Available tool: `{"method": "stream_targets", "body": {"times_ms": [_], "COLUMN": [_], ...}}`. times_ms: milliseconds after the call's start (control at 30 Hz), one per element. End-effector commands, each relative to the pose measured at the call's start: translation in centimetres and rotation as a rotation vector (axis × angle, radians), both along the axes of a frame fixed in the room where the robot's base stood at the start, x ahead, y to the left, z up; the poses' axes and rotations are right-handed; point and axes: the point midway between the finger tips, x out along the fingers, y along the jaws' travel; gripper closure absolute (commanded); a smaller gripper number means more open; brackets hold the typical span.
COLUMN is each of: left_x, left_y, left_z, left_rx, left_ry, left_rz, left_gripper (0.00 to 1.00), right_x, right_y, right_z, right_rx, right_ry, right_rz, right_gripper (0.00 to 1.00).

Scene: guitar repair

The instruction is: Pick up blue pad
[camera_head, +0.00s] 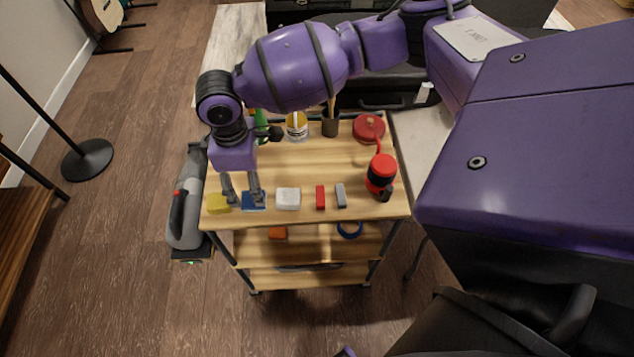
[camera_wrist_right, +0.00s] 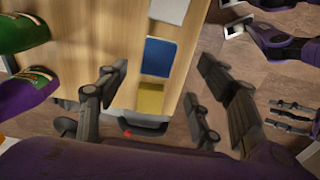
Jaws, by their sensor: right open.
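The blue pad (camera_head: 255,207) lies on the cart's wooden top near its front edge, between a yellow pad (camera_head: 218,203) and a white block (camera_head: 288,199). My right gripper (camera_head: 242,203) points down over it, fingers apart, partly covering it in the head view. In the right wrist view the blue pad (camera_wrist_right: 158,58) lies between the spread fingers of my right gripper (camera_wrist_right: 160,80), with nothing held. I cannot tell the exact height of the fingertips above the cart top.
Right of the white block lie a red block (camera_head: 320,196) and a grey block (camera_head: 341,195). A red-and-black container (camera_head: 381,173) stands at the right. A jar (camera_head: 297,126), dark cup (camera_head: 330,125) and red round item (camera_head: 368,127) line the back. A grey handheld tool (camera_head: 187,212) hangs on the left side.

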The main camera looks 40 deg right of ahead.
Motion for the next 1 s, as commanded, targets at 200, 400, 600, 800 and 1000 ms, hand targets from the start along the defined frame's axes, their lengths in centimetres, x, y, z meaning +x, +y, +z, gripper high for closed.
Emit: {"method": "stream_targets", "body": {"times_ms": [200,400,600,800,1000], "left_x": [-0.1,-0.1,-0.1,0.0,0.0], "left_y": [0.0,0.0,0.0,0.0,0.0], "left_z": [-0.2,-0.3,-0.4,-0.3,-0.3], "left_rx": [0.001,0.001,0.002,0.002,0.003], "left_ry": [0.002,0.003,0.003,0.001,0.000], "left_rz": [-0.003,-0.003,-0.004,-0.004,-0.003], "left_gripper": [0.60,0.60,0.60,0.60,0.60], "right_x": [0.0,-0.1,-0.1,-0.1,-0.1], "right_y": [-0.1,-0.4,-0.4,-0.4,-0.4], "right_z": [-2.6,-5.6,-7.2,-7.2,-7.1], "right_rx": [0.000,0.000,0.001,0.002,0.002], "right_ry": [0.000,0.000,-0.001,-0.001,-0.003], "right_rz": [0.001,0.002,0.001,0.001,0.001], "right_gripper": [0.39,0.39,0.39,0.40,0.67]}}
